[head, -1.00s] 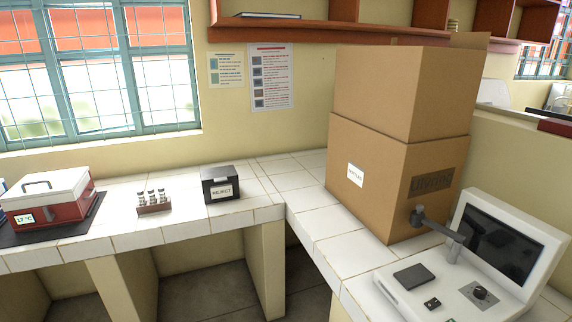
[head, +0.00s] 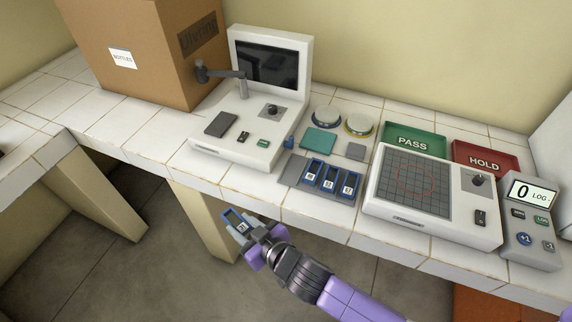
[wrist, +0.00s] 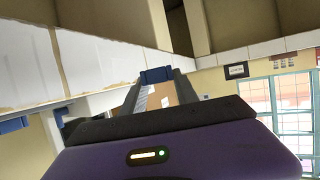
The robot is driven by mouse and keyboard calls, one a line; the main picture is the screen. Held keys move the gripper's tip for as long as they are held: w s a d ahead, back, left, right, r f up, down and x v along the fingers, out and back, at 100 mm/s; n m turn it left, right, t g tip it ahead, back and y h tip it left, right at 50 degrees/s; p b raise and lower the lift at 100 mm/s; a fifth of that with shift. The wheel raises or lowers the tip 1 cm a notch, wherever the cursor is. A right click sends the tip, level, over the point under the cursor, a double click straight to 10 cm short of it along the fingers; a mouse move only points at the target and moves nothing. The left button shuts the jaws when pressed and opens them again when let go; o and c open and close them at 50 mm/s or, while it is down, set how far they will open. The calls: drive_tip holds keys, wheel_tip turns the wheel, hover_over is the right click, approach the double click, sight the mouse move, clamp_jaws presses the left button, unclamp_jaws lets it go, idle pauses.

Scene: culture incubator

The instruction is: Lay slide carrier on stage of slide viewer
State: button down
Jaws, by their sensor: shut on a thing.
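My gripper (head: 246,234) is shut on a slide carrier (head: 234,217), a small blue frame with a pale label. It is held in front of the counter's edge, over the floor. In the wrist view the carrier (wrist: 157,75) is a blue piece between the two fingertips. The slide viewer (head: 204,151) is a white device with a dark upright screen (head: 267,64), a jointed grey arm and a knob. Its stage seems to be the dark flat pad (head: 221,124) on its base, bare. My gripper is in front of the viewer, apart from it.
Several similar blue carriers (head: 329,177) stand in a grey rack (head: 292,171) right of the viewer. Further right are a grid-topped device (head: 410,190), a green PASS tray (head: 414,136), a red HOLD tray (head: 486,157) and a counter unit (head: 533,222). A cardboard box (head: 150,50) stands at left.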

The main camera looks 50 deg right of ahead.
drive_tip(key=w+d+r+m+g+h, duration=0.1)
drive_tip(key=w+d+r+m+h, duration=0.1)
drive_tip(key=w+d+r, duration=0.4)
drive_tip(key=w+d+r+m+g+h, duration=0.1)
drive_tip(key=d+r+m+h, duration=0.15)
drive_tip(key=r, duration=0.45)
drive_tip(key=w+d+r+m+g+h, duration=0.1)
drive_tip(key=w+d+r+m+h, duration=0.2)
drive_tip(key=d+r, duration=0.35)
wheel_tip(320, 180, up, 3)
drive_tip(key=m+g+h, duration=0.4)
drive_tip(key=m+g, duration=0.2)
hover_over(290, 176)
drive_tip(key=shift+f+p, duration=0.1)
drive_tip(key=shift+p, duration=0.25)
wheel_tip(290, 176, down, 14)
drive_tip(key=shift+f+p, duration=0.25)
drive_tip(key=shift+p, duration=0.6)
drive_tip(key=shift+f, duration=2.55)
drive_tip(key=shift+f, duration=0.25)
